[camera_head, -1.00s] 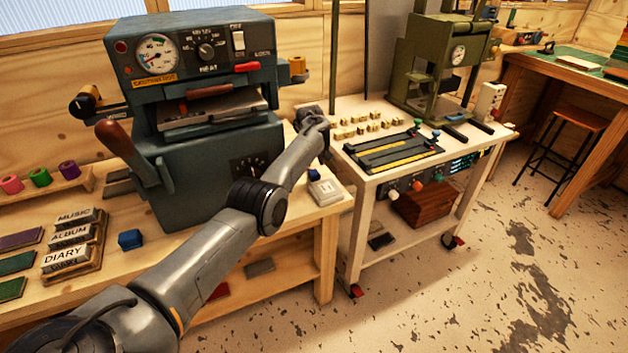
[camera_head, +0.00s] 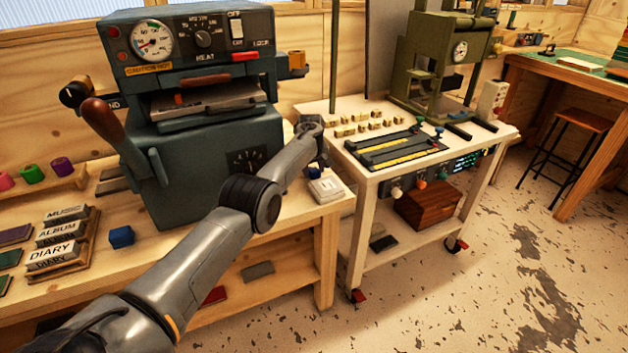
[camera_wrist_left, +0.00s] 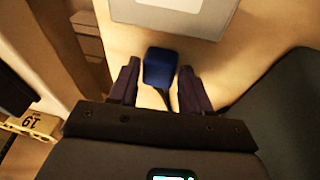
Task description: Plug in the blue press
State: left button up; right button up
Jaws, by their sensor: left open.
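The blue press (camera_head: 205,175) is a dark blue-grey machine with a dial and a red-brown lever, standing on the wooden bench. A small blue plug (camera_head: 309,172) is beside a white box (camera_head: 326,190) at the bench's right end. In the left wrist view the blue plug (camera_wrist_left: 158,66) lies between the two fingers of my left gripper (camera_wrist_left: 159,84), with gaps on both sides. A thin dark cord leaves its near end. A pale grey panel (camera_wrist_left: 175,12) is just beyond it. In the head view my left arm mostly hides the gripper's fingers. My right gripper is not seen.
A white cart (camera_head: 350,172) with small type blocks and a green press (camera_head: 432,62) stands close right of the bench, across a narrow gap. A blue block (camera_head: 121,237) and labelled stamps (camera_head: 60,240) lie at left.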

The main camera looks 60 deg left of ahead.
aim_at(314, 171)
pick_arm(q)
jog(key=shift+f, duration=0.1)
dwell(0.3)
jog(key=shift+c, duration=0.5)
jog(key=c, duration=0.6)
jog(key=shift+r+p, duration=0.3)
jog(key=shift+r, duration=0.1)
jog(key=shift+c, duration=0.8)
notch_tip(314, 171, up, 4)
jog(key=p, duration=0.2)
jog(key=shift+w+r+p, duration=0.1)
jog(key=shift+r+p, duration=0.05)
jog(key=shift+p, duration=0.2)
jog(key=w+d+r+p, duration=0.1)
jog(key=w+d+r, duration=0.1)
jog(key=d, duration=0.1)
jog(key=w+d+r+p, duration=0.2)
jog(key=d, duration=0.1)
jog(key=w+d+r+p, duration=0.1)
jog(key=d+r, duration=0.1)
jog(key=d, duration=0.2)
jog(key=shift+w+p, duration=0.35)
jog(key=shift+w, duration=0.05)
